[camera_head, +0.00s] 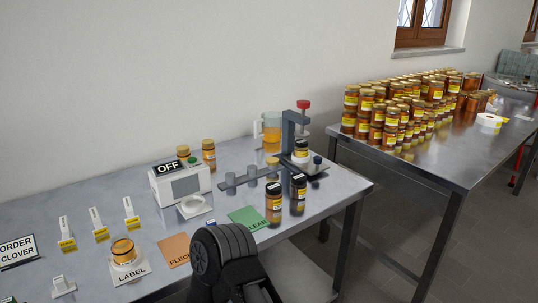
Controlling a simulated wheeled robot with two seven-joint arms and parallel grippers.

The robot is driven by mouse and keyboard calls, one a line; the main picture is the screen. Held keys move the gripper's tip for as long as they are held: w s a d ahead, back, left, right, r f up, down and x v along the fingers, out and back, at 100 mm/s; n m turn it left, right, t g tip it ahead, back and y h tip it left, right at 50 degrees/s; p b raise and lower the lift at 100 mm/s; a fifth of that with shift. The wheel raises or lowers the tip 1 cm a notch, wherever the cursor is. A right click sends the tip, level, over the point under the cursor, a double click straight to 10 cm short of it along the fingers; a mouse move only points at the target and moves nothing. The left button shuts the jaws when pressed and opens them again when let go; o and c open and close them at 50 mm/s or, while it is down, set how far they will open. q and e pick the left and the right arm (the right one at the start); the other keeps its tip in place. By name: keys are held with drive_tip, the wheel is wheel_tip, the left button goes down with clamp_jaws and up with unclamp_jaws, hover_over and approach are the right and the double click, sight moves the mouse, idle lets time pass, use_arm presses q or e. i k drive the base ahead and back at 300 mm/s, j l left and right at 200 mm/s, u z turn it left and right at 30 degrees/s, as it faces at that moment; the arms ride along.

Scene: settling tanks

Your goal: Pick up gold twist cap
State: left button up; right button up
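A small gold round piece (272,162), which looks like a twist cap, shows by the grey rail on the near table; it is too small to tell for sure. A jar (301,148) with a yellow label stands under the grey press with the red knob (303,104). Two dark-topped jars (273,203) (298,190) stand in front of the rail. Two gold-capped jars (183,152) (208,153) stand behind the white OFF box. A black part of one of my arms rises at the bottom centre. No fingertips of either gripper show.
The white OFF box (180,184), green CLEAR card (249,218), orange card (174,250) and LABEL stand (127,272) with an amber jar are on the near table (90,195). A floor gap separates the tables.

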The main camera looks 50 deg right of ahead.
sight(271, 160)
drive_tip(key=k+l, duration=0.1)
drive_tip(key=l, duration=0.3)
drive_tip(key=k+l, duration=0.15)
drive_tip(key=l, duration=0.2)
drive_tip(key=k+l, duration=0.1)
drive_tip(key=l, duration=0.3)
drive_tip(key=k+l+u, duration=0.1)
drive_tip(key=l, duration=0.25)
drive_tip(key=k+l, duration=0.15)
drive_tip(key=l, duration=0.25)
drive_tip(key=k+l, duration=0.15)
drive_tip(key=l, duration=0.2)
drive_tip(key=k+l, duration=0.1)
drive_tip(key=l, duration=0.3)
drive_tip(key=u, duration=0.05)
